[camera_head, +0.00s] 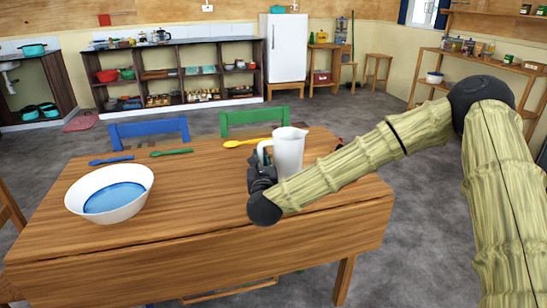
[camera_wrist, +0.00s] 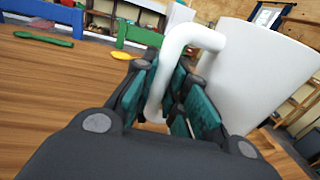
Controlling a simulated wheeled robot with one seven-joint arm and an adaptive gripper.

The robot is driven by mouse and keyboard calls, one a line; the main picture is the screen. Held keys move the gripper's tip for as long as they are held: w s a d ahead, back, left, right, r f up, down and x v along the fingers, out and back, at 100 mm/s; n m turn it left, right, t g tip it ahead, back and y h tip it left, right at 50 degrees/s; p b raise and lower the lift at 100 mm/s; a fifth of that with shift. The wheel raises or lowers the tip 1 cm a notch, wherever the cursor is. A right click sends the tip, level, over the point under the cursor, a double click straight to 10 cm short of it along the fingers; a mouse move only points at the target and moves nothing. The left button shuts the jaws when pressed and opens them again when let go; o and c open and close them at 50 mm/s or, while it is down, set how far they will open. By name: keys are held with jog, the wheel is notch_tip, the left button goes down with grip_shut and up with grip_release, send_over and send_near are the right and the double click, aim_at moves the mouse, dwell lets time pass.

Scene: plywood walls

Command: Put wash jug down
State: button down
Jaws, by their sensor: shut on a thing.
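The white wash jug (camera_head: 289,151) is upright at the right part of the wooden table (camera_head: 210,220). My gripper (camera_head: 262,172) is at the jug's left side, shut on its handle. In the wrist view the gripper's green-padded fingers (camera_wrist: 165,100) close around the white handle, and the jug's body (camera_wrist: 255,70) is tilted in the picture at the right. The jug's base is hidden behind my arm in the head view, so I cannot tell whether it touches the table.
A white bowl with blue inside (camera_head: 75,195) stands on the table's left. Blue (camera_head: 111,160), green (camera_head: 172,152) and yellow (camera_head: 246,143) spoons lie near the back edge. Blue (camera_head: 148,130) and green (camera_head: 254,117) chairs stand behind. The table's front middle is clear.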

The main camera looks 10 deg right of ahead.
jog(key=shift+w+d+f+p, duration=0.1)
jog(key=shift+w+d+f, duration=0.65)
jog(key=shift+w, duration=0.95)
jog(key=shift+w+d+f+p, duration=0.1)
jog(key=shift+w+d+f, duration=0.65)
jog(key=shift+w, duration=1)
jog(key=shift+w+d+f+p, duration=0.1)
jog(key=shift+w+d+f, duration=0.6)
jog(key=shift+w, duration=1)
jog(key=shift+a+f, duration=0.1)
jog(key=shift+f, duration=0.05)
jog(key=shift+f, duration=0.1)
jog(key=c, duration=1.7)
grip_release()
